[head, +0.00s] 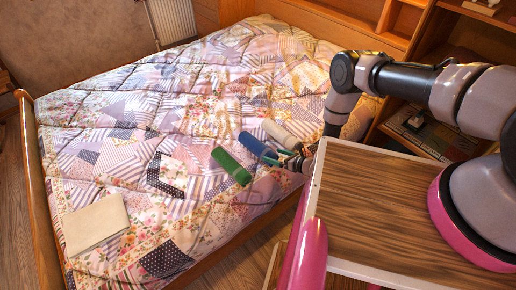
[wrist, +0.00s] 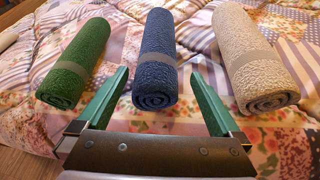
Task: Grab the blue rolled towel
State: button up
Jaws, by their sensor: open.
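The blue rolled towel (wrist: 158,60) lies on the bed with a grey band around it. In the wrist view it is in the middle, its rolled end facing me. My gripper (wrist: 160,88) is open, with one green finger on each side of the towel's near end. I cannot tell whether either finger touches it. In the head view the blue towel (head: 258,147) lies between the green and beige rolls, and my gripper (head: 284,160) is at its right end, partly hidden by my arm.
A green rolled towel (wrist: 76,64) lies left of the blue one and a beige rolled towel (wrist: 252,60) lies right, both close to the fingers. A folded cream cloth (head: 96,224) lies on the quilted bed (head: 200,80). Shelves (head: 460,45) stand behind my arm.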

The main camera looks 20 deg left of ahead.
aim_at(263, 152)
jog(key=shift+x, duration=3.5)
jog(key=shift+s+a, duration=0.15)
jog(key=c, duration=1.2)
